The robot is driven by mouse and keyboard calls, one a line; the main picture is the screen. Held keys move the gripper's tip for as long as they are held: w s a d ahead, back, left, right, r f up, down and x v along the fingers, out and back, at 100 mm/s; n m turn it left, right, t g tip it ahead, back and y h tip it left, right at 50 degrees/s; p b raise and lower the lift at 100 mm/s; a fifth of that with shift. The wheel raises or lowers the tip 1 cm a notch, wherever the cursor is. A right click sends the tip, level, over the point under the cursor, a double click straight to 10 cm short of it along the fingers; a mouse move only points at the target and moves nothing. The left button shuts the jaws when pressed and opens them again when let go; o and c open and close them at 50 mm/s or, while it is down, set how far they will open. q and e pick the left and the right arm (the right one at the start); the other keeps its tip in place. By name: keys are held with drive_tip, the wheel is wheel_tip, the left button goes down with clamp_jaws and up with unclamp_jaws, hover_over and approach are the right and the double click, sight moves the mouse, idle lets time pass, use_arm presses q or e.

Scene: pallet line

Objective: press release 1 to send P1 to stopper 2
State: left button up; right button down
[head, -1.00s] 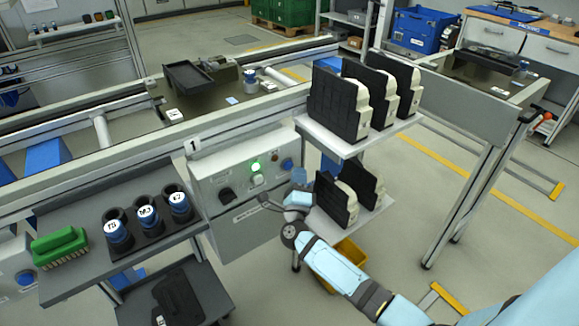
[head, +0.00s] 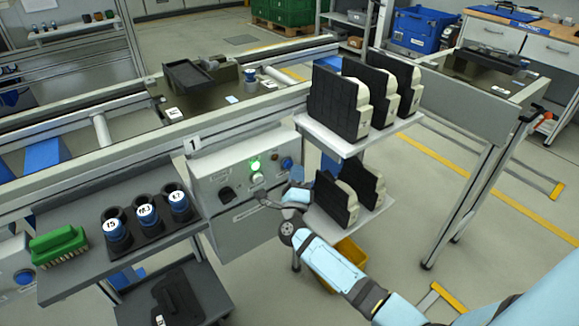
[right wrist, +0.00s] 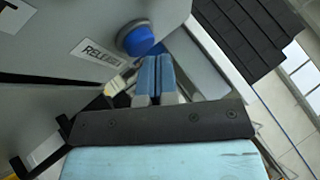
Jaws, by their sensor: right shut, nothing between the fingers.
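The grey control box (head: 228,187) under sign 1 carries a lit green lamp, a white button, a black switch and a blue button (head: 287,163). My left gripper is not in view.
A shelf (head: 340,143) with black and white modules stands close right of the box, more modules below. Left of the box, a shelf (head: 75,280) holds labelled blue cups and a green brush (head: 58,243). A yellow bin (head: 349,255) is below.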

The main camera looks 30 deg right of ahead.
drive_tip(key=shift+w, duration=0.45)
idle(0.6)
drive_tip(key=shift+s, duration=0.1)
idle(0.4)
drive_tip(key=shift+s, duration=0.8)
